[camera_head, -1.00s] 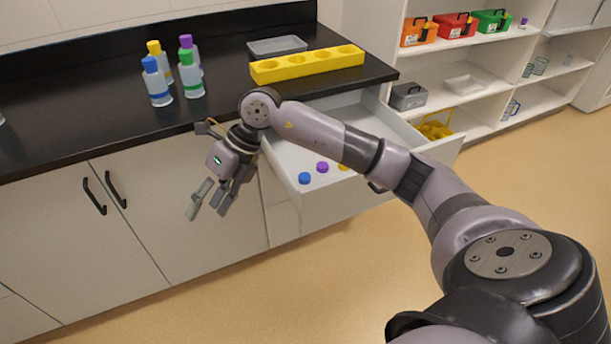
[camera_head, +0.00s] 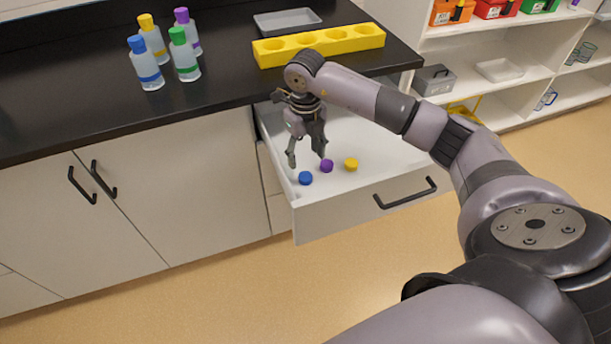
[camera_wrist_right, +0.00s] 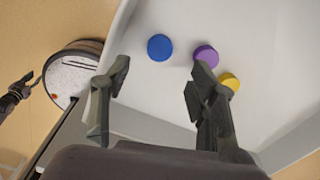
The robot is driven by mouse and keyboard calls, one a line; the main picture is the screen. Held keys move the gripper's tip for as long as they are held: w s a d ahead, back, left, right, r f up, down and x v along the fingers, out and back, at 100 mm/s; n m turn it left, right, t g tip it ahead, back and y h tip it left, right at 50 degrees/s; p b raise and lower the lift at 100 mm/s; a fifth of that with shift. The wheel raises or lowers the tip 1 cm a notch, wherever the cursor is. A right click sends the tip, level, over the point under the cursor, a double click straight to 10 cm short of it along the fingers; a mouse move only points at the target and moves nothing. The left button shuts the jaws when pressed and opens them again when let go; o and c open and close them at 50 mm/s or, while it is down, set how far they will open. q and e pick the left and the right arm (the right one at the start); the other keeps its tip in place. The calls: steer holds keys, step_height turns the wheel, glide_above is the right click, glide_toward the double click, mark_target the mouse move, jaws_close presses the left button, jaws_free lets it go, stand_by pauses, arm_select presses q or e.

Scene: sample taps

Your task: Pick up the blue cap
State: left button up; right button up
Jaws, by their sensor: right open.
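The blue cap (camera_head: 305,178) lies on the floor of the open white drawer (camera_head: 352,207), near its front left corner. It also shows in the right wrist view (camera_wrist_right: 159,47), ahead of the space between the fingers. My right gripper (camera_head: 307,160) is over the drawer, a little behind and above the blue cap. In the right wrist view its fingers (camera_wrist_right: 155,75) are apart with nothing between them. A purple cap (camera_head: 327,166) and a yellow cap (camera_head: 351,164) lie to the right of the blue cap. The right finger partly overlaps the purple cap in the wrist view.
Several capped bottles (camera_head: 146,62) stand on the black counter (camera_head: 80,110). A yellow rack (camera_head: 320,43) and a grey tray (camera_head: 287,20) stand at the counter's right end. White shelves (camera_head: 500,95) stand at the right. The drawer's middle looks clear.

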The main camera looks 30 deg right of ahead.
mark_target(305, 176)
step_height(305, 176, down, 3)
step_height(305, 176, down, 4)
steer(key=shift+r+p, duration=0.15)
steer(key=shift+p, duration=0.3)
steer(key=shift+f, duration=0.4)
arm_select(q)
steer(key=shift+w+d+r, duration=0.25)
steer(key=shift+w+d, duration=0.2)
steer(key=shift+d, duration=0.2)
steer(key=shift+w+d+r, duration=0.25)
steer(key=shift+w+d, duration=0.15)
steer(key=shift+d, duration=0.2)
arm_select(e)
steer(key=c, duration=0.8)
